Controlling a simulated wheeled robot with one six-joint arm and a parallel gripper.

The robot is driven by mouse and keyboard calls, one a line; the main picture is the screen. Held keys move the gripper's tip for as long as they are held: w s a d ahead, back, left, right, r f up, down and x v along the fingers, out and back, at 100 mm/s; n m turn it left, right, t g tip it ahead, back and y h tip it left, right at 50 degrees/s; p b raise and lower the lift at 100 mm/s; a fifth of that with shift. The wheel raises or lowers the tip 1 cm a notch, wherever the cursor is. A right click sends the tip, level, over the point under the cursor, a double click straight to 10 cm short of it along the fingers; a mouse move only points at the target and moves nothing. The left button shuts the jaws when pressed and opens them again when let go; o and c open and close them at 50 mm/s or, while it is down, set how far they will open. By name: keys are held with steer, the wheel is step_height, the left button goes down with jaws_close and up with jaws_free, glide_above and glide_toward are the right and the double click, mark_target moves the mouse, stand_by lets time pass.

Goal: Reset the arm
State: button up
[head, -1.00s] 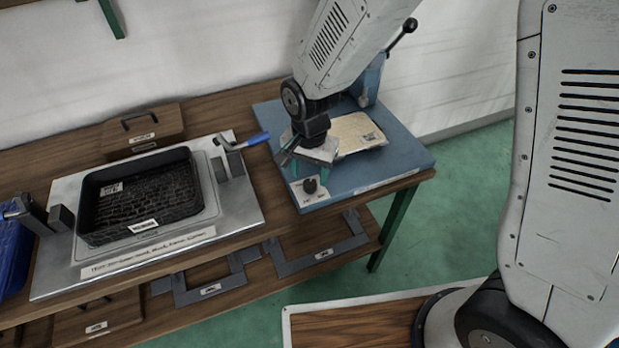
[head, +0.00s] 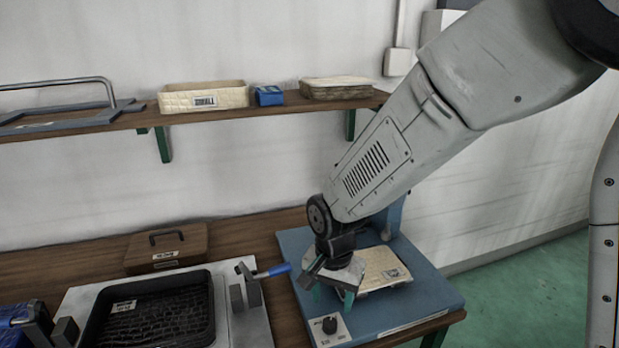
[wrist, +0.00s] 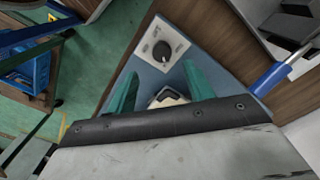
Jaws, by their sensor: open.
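My gripper (head: 333,297) hangs over the front left part of a blue flat-topped machine (head: 433,297) in the head view. Its two green fingers are apart in the wrist view (wrist: 170,95), with nothing clearly held between them. A cream, quilted tray panel (head: 388,272) lies on the blue top just behind and right of the gripper, partly hidden by my wrist. A black knob (head: 329,325) on a pale plate sits near the fingers; it also shows beyond them in the wrist view (wrist: 162,50).
Left of the machine, a black tray (head: 150,310) sits in a metal fixture with a blue-handled clamp (head: 262,273). A wooden box (head: 166,246) stands behind it. A wall shelf (head: 225,112) above holds a cream tray (head: 203,96), a small blue box (head: 269,95) and another tray (head: 336,88).

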steer(key=s+d+r+n+t, duration=0.1)
steer(key=s+d+r+n, duration=0.4)
steer(key=s+d+r, duration=1.4)
steer(key=shift+s+d+t, duration=0.3)
steer(key=shift+d, duration=0.55)
